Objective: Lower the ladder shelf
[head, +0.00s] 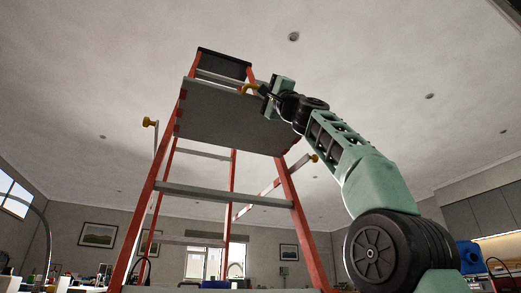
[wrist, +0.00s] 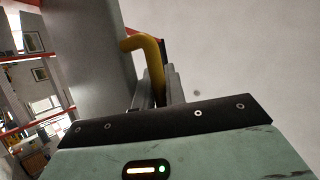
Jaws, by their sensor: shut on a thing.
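A red-and-grey stepladder (head: 161,191) stands upright in the head view, seen from below. Its wide grey shelf (head: 225,119) sits near the top, under the dark top cap (head: 222,64). My gripper (head: 258,88) is at the upper right side of the ladder, beside the shelf's edge. It is shut on a yellow hook-shaped handle (head: 248,88). In the wrist view the yellow handle (wrist: 153,62) curves up from between my grey fingers (wrist: 155,90), next to the broad grey panel (wrist: 88,50). The handle's lower end is hidden between the fingers.
More yellow knobs stick out at the ladder's left (head: 150,122) and right (head: 314,158). Grey rungs cross below the shelf. Room to the right of the shelf is open apart from my arm. Framed pictures (head: 98,234) and a window (head: 203,263) are on the walls behind.

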